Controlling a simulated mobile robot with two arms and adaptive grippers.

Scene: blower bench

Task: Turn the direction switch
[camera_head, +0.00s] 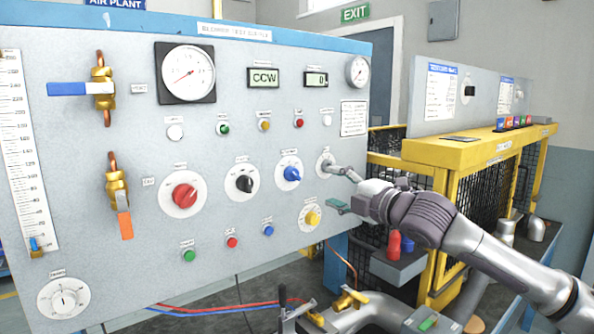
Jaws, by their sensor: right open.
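The grey panel (100,215) carries a row of round knobs: a red one (185,196), a black one (245,184), a blue one (292,173) and a pale dial (323,160) at the right end. A yellow knob (313,218) sits below them. Their labels are too small to read, so I cannot tell which is the direction switch. A display (264,77) above reads CCW. My right gripper (337,188) is open in front of the panel's right edge. Its upper finger overlaps the pale dial; I cannot tell whether they touch. My left gripper is not in view.
Coloured push buttons (232,242) and lamps (223,128) line the panel. Two brass valves (117,188) stick out on the left. Pipes (345,308) lie below. A yellow-framed cage (440,150) stands on the right behind my right arm.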

